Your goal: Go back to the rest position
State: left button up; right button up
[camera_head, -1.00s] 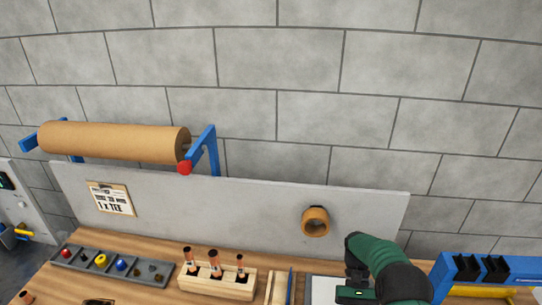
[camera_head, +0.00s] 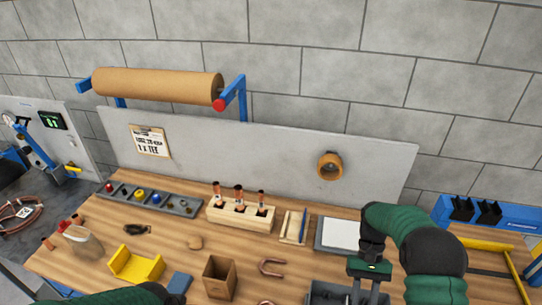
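My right gripper (camera_head: 367,292) points down over a dark grey bin (camera_head: 319,288) at the bottom edge, right of centre. Its two fingers look spread apart, with nothing visible between them; their tips are near the frame's edge. My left arm enters along the bottom left, and its gripper is out of the picture. A bent copper tube (camera_head: 271,268) lies on the wooden bench left of the bin. Several copper pieces stand upright in a wooden block (camera_head: 240,215) near the back panel.
An open cardboard box (camera_head: 219,278), a yellow cradle (camera_head: 136,265) and a blue block (camera_head: 180,283) stand on the bench front. A grey parts tray (camera_head: 150,199) lies back left. A blue rack (camera_head: 485,212) stands right. Bare wood shows around the cardboard box.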

jog(key=s+a+t+b, duration=0.1)
jog(key=s+t+b, duration=0.1)
jog(key=t, duration=0.1)
jog(key=s+a+n+t+h+b, duration=0.1)
jog(key=s+a+t+b, duration=0.1)
jog(key=t, duration=0.2)
jog(key=s+a+f+n+t+b, duration=0.1)
jog(key=s+a+t+b, duration=0.1)
jog(key=s+t, duration=0.1)
jog(key=shift+a+t+h, duration=0.1)
jog(key=shift+t+h, duration=0.2)
jog(key=shift+s, duration=0.15)
